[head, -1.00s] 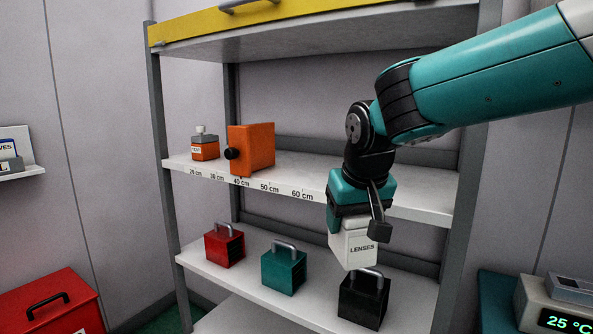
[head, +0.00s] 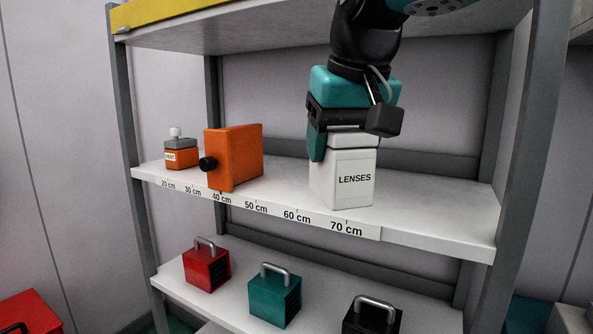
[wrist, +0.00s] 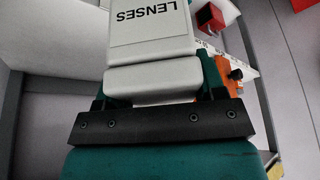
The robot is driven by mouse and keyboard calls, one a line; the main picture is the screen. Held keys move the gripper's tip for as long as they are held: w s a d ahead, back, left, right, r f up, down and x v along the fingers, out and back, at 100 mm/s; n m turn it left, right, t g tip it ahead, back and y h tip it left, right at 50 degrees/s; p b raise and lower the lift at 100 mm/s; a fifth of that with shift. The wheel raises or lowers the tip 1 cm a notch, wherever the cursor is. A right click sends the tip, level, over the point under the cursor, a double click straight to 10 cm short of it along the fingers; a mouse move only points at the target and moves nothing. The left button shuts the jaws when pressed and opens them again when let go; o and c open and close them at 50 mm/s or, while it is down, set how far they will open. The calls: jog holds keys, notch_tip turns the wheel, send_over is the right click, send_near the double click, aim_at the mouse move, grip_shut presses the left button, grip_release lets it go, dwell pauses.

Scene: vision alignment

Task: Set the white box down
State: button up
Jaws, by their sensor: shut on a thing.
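The white box (head: 342,180) with a "LENSES" label is at the middle shelf (head: 440,210), near the 70 cm mark. It is upright, with its base at or just above the shelf surface; I cannot tell if it touches. My gripper (head: 335,142) is above it, shut on its narrower top part. In the wrist view the white box (wrist: 150,30) sits between the gripper's fingers (wrist: 155,90), label outward.
An orange box with a black knob (head: 234,158) and a small orange bottle (head: 181,152) stand to the left on the same shelf. Red (head: 206,268), teal (head: 274,298) and black (head: 371,316) boxes with handles sit below. The shelf's right end is clear. A grey post (head: 530,150) bounds it.

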jog(key=w+d+p, duration=0.3)
jog(key=w+d, duration=0.3)
jog(key=w, duration=0.2)
jog(key=w+d+p, duration=0.3)
jog(key=w+d, duration=0.2)
jog(key=w, duration=0.4)
jog(key=f, duration=0.6)
jog(key=shift+s+f, duration=0.15)
jog(key=shift+s, duration=0.1)
jog(key=shift+w+f+p, duration=0.15)
jog(key=shift+p, duration=0.2)
jog(key=shift+f, duration=0.2)
jog(key=shift+f, duration=0.15)
jog(key=o, duration=1)
